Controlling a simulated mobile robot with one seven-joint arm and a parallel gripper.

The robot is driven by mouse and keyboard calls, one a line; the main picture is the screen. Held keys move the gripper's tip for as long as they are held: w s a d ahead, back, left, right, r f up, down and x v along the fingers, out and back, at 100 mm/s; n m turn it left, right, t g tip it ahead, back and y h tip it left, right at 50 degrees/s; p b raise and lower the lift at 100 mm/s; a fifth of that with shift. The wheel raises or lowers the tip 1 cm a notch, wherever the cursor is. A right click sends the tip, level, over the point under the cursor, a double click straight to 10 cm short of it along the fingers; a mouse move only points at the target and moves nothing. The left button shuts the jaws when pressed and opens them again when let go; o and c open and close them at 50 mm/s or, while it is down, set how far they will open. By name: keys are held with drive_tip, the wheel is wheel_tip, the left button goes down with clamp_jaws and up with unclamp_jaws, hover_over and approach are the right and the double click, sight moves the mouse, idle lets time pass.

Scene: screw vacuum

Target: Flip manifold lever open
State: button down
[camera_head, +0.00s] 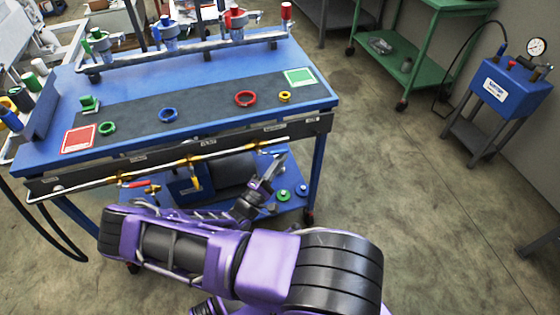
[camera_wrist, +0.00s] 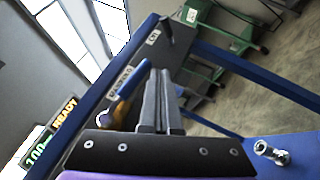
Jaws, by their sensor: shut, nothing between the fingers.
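The manifold pipe (camera_head: 225,152) runs along the front rail of the blue bench, with brass valves on it. A red lever (camera_head: 137,184) and a yellow lever (camera_head: 195,182) show further left. In the wrist view, a lever with a blue handle and yellow part (camera_wrist: 127,88) lies by a label on the dark rail, just left of my fingers. My gripper (camera_head: 277,162) is near the right end of the pipe, in front of the rail. In the wrist view, its fingers (camera_wrist: 160,82) are together and hold nothing. Whether they touch the lever cannot be told.
The blue bench (camera_head: 190,70) carries coloured rings, green and red squares and a rear row of valves. A lower shelf (camera_head: 290,203) holds a dark cylinder and small rings. A green cart (camera_head: 433,57) and blue gauge box (camera_head: 510,92) stand right. Floor between is clear.

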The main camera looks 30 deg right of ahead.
drive_tip(key=shift+a, duration=0.1)
idle(0.3)
drive_tip(key=v, duration=1.7)
drive_tip(key=shift+a+b, duration=0.15)
drive_tip(key=shift+b, duration=0.2)
drive_tip(key=shift+f, duration=0.1)
